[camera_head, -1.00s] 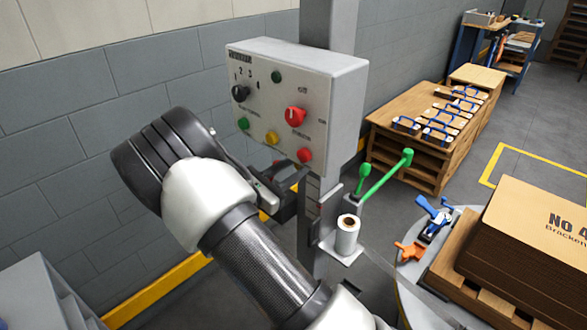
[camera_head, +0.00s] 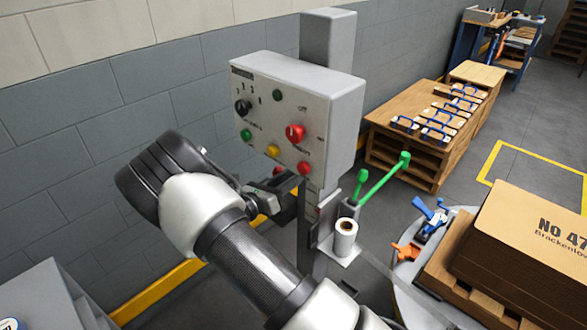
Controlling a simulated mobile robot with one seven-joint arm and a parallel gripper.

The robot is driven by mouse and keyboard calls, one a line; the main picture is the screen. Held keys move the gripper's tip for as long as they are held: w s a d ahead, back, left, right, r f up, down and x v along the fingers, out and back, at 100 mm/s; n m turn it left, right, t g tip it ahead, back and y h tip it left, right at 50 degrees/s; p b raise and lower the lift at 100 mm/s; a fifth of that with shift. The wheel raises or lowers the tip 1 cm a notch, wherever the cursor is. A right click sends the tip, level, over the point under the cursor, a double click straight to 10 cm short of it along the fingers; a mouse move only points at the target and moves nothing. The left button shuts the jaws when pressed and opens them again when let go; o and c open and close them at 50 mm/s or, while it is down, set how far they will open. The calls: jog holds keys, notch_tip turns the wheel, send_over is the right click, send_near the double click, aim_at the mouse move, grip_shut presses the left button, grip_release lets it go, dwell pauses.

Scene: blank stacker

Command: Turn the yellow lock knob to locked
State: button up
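The grey control box (camera_head: 345,92) is on a post in the middle of the view. Its front has a small yellow round control (camera_head: 272,151) low in the middle, with its turn position too small to read. My gripper (camera_head: 285,192) is dark and lies below the box's lower edge, lower than the yellow control and apart from it in the picture. My arm comes up from the bottom. The wrist hides part of the gripper, and the gap between the fingers cannot be made out.
The panel also has a black knob (camera_head: 242,107), a red knob (camera_head: 295,132), a red button (camera_head: 304,168) and green buttons. A green lever (camera_head: 385,180) and a white roll (camera_head: 345,237) are right of the post. Stacked cardboard (camera_head: 530,240) stands at right.

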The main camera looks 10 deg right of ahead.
jog(key=n+p, duration=0.2)
jog(key=n, duration=0.4)
jog(key=n+p, duration=0.3)
jog(key=n, duration=0.2)
jog(key=shift+w+a+f+n, duration=0.1)
jog(key=shift+f+n, duration=0.05)
jog(key=shift+n, duration=0.25)
dwell(0.3)
jog(key=o, duration=1.1)
jog(key=shift+c, duration=0.2)
jog(key=v, duration=1.7)
jog(key=shift+a, duration=0.15)
